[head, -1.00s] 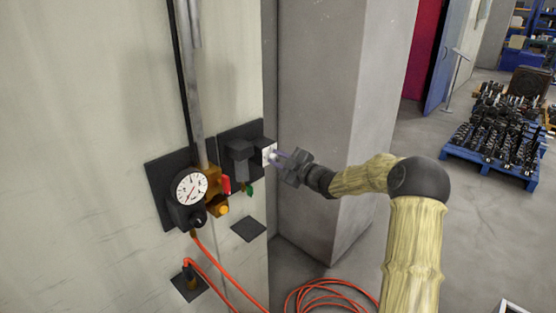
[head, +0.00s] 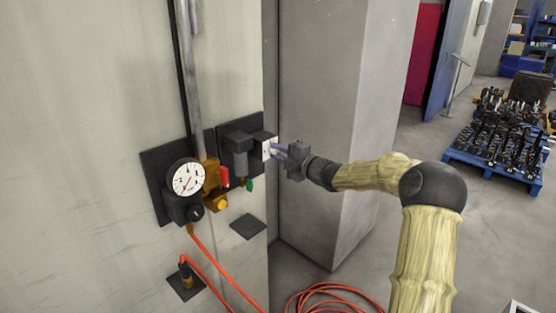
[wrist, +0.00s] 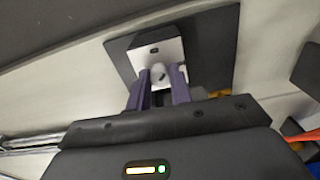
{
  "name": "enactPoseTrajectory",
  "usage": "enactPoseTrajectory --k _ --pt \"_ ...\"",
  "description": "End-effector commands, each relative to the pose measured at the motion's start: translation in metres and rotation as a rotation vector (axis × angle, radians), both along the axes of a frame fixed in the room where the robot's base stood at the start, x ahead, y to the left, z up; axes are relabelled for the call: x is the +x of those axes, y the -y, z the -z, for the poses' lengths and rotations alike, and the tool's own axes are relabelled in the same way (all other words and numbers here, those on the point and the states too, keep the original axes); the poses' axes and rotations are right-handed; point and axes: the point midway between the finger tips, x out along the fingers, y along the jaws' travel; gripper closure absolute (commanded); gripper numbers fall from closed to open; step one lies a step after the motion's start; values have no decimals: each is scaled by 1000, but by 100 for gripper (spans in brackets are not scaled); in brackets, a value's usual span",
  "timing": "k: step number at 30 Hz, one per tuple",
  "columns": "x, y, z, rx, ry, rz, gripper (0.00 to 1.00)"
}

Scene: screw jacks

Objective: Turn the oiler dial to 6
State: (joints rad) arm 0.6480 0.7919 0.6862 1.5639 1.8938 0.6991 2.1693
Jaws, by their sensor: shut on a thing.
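The oiler (head: 238,142) is a dark unit on a black plate on the pale wall, with a white dial face on its right side. In the wrist view the white dial face (wrist: 155,52) has a small dark mark near its top, and a grey rounded knob (wrist: 158,72) stands out from it. My gripper (head: 277,152) is at the dial from the right. In the wrist view its two purple fingers (wrist: 160,80) are shut on the knob, one on each side. No numbers on the dial can be read.
A round pressure gauge (head: 188,179) with a red lever (head: 224,176) and a yellow button (head: 221,202) is left of the oiler. Orange hoses (head: 330,295) hang and coil below. A grey pillar (head: 325,120) stands close behind my gripper. A blue pallet (head: 492,166) is far right.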

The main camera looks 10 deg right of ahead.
Motion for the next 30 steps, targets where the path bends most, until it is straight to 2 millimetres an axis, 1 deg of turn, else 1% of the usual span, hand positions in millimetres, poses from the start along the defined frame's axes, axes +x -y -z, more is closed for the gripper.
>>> enactPoseTrajectory --k 1,30 --pt "-1 -1 6 -37 24 -2 100" --pt "0 -2 10 -785 561 -4 100"
